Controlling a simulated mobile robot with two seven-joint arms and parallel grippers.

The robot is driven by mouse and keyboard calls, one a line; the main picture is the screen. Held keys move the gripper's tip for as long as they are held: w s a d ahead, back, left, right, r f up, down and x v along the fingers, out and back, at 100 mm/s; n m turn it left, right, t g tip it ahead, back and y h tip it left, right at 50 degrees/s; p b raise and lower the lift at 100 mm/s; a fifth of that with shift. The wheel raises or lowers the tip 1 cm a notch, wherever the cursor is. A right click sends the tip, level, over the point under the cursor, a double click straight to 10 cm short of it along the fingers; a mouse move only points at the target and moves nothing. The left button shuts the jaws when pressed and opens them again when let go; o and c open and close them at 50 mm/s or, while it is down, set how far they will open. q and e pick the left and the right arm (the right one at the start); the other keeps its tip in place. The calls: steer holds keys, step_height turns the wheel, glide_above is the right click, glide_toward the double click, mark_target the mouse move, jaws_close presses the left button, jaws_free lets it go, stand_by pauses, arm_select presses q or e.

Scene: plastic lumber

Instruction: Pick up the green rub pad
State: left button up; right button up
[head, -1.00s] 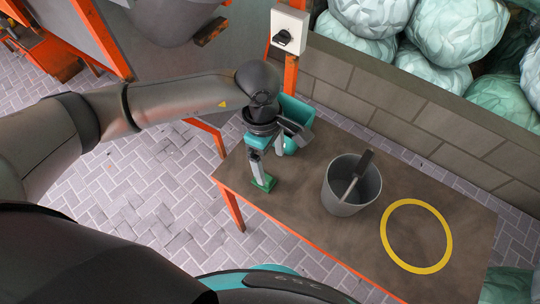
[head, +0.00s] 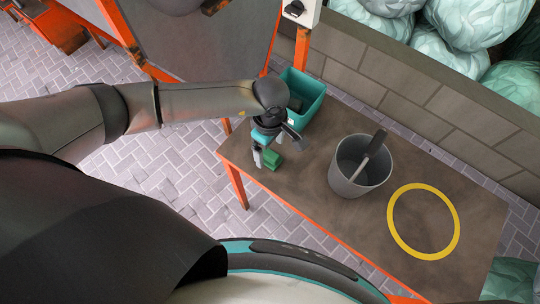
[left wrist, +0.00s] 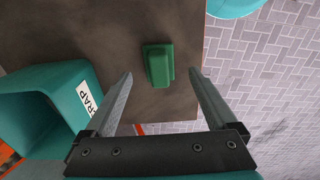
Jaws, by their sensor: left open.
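The green rub pad (head: 271,159) is a small green block on the brown table near its left corner. My left gripper (head: 279,153) is over that corner, its fingers spread and empty. In the left wrist view the pad (left wrist: 158,65) shows between and just beyond the open fingertips (left wrist: 161,74), with a gap on each side. I cannot tell whether the fingertips are at the pad's height. My right gripper is not in view.
A teal bin (head: 309,88) stands close behind the gripper; it also shows at left in the wrist view (left wrist: 35,82). A grey bucket (head: 343,173) with a tool handle and a yellow ring (head: 455,235) are farther right. The table edge (head: 240,175) is close to the pad.

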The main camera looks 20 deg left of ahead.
mark_target(270, 153)
arm_select(q)
step_height(270, 153, down, 4)
steer(key=shift+r+b, duration=0.15)
steer(key=shift+b, duration=0.25)
steer(key=c, duration=1.4)
